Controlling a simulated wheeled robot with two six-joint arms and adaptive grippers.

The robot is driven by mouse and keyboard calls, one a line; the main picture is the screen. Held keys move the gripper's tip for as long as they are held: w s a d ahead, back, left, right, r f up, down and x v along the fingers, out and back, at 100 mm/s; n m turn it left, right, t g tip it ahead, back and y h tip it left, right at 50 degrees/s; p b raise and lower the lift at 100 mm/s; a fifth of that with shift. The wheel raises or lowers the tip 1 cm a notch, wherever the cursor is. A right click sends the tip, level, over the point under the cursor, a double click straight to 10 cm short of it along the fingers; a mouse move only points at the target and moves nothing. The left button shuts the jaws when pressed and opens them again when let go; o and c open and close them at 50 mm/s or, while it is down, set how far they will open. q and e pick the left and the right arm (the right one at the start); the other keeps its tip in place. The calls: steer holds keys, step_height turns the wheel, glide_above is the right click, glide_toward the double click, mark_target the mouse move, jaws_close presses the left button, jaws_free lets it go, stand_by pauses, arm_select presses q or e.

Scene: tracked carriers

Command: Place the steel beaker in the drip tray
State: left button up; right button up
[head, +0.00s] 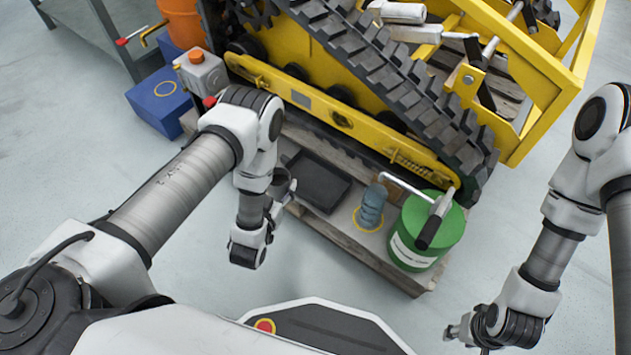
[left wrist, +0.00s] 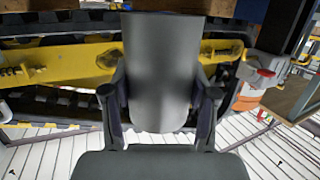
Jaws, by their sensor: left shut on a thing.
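The steel beaker (left wrist: 160,60) fills the middle of the left wrist view, a grey tapered cylinder between the two dark fingers of my left gripper (left wrist: 160,97). The gripper is shut on it. In the head view my left gripper (head: 284,190) and the beaker (head: 279,177) are partly hidden by my own wrist, just left of the drip tray. The drip tray (head: 320,183) is a flat black tray on the wooden pallet. I see nothing in its visible part. My right gripper (head: 458,330) is at the lower right, empty, its finger opening unclear.
On the pallet (head: 350,248), right of the tray, stand a blue-grey stacked object (head: 371,205) on a yellow ring and a green drum (head: 425,230) with a handled tool on top. The yellow tracked carrier (head: 350,120) rises behind the tray. A blue box (head: 160,100) sits left.

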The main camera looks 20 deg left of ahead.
arm_select(q)
steer(key=s+f, duration=0.1)
steer(key=s+a+f, duration=0.1)
steer(key=shift+s+f, duration=0.1)
steer(key=shift+s, duration=0.2)
steer(key=shift+f, duration=0.2)
steer(key=b, duration=0.7)
glide_above(315, 183)
steer(key=shift+f, duration=0.95)
step_height(315, 183, down, 4)
steer(key=b, duration=0.2)
steer(key=shift+r+b, duration=0.25)
steer(key=shift+b, duration=0.15)
steer(key=shift+r, duration=0.2)
steer(key=shift+f, duration=0.15)
steer(key=o, duration=1.5)
